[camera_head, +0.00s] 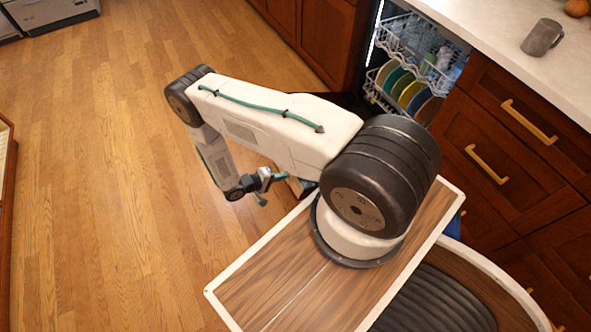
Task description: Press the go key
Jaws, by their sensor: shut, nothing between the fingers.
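The dishwasher (375,45) stands open under the counter at the upper right. Its upper rack (400,32) and lower rack (372,92) show, with several coloured plates in the lower one. No go key can be made out in this view; my arm hides part of the area in front of the dishwasher. My gripper (266,186) is small in the picture, left of my arm's base and low over the floor side. It is shut and empty, well apart from the dishwasher racks.
A grey mug (542,37) stands on the pale counter (485,22), with orange-brown round items (577,7) at its far corner. Dark wooden drawers (510,125) with brass handles are at the right. The wooden floor (95,170) at left is clear.

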